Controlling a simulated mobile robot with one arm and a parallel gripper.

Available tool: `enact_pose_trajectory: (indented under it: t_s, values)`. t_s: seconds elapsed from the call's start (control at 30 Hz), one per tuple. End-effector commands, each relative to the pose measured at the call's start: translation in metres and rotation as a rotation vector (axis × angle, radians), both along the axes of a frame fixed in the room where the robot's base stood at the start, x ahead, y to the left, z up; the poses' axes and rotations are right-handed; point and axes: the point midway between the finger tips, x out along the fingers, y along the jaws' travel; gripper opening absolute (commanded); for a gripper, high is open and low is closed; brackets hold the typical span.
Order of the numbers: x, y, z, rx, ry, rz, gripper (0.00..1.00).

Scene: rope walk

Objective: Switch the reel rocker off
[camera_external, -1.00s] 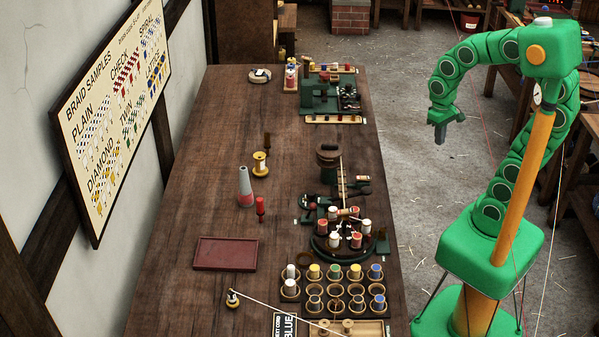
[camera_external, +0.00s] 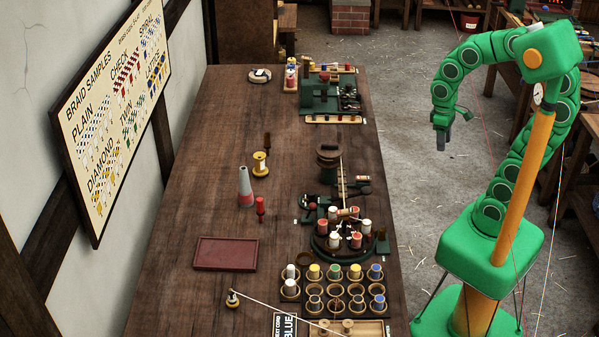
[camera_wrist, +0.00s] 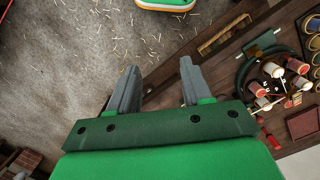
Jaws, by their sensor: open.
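My gripper (camera_external: 441,141) hangs over the floor, to the right of the long bench (camera_external: 215,140) and apart from it. In the wrist view its two grey fingers (camera_wrist: 158,84) are spread with nothing between them. A dark reel-like drum (camera_external: 328,157) stands at the bench's right side, with a small dark unit (camera_external: 363,179) beside it. The braiding machine (camera_external: 342,238) carries red and white bobbins, and also shows at the right of the wrist view (camera_wrist: 272,80). A green box (camera_external: 382,243) sits at its right. I cannot make out which part is the reel rocker, or its position.
Bobbin cups (camera_external: 336,290), a red tray (camera_external: 225,254) and a grey cone (camera_external: 245,186) stand on the bench. A green machine (camera_external: 320,97) is at the far end. A taut cord (camera_external: 275,312) crosses the near end. The floor (camera_external: 420,200) beside the bench is clear apart from straw bits.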

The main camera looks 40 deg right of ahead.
Motion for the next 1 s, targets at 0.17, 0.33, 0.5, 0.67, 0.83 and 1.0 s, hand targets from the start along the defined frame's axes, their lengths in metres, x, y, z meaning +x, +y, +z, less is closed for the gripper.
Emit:
enact_pose_trajectory:
  t_s: [0.17, 0.33, 0.5, 0.67, 0.83, 1.0]
  values:
    - [0.042, 0.014, -0.012, 0.009, -0.010, 0.114, 0.49]
    - [0.082, 0.029, -0.026, 0.021, -0.030, 0.214, 0.49]
    - [0.120, 0.047, -0.043, 0.037, -0.047, 0.300, 0.49]
    - [0.154, 0.064, -0.064, 0.051, -0.064, 0.373, 0.49]
    - [0.189, 0.083, -0.091, 0.066, -0.080, 0.443, 0.49]
    - [0.217, 0.098, -0.117, 0.074, -0.094, 0.496, 0.49]
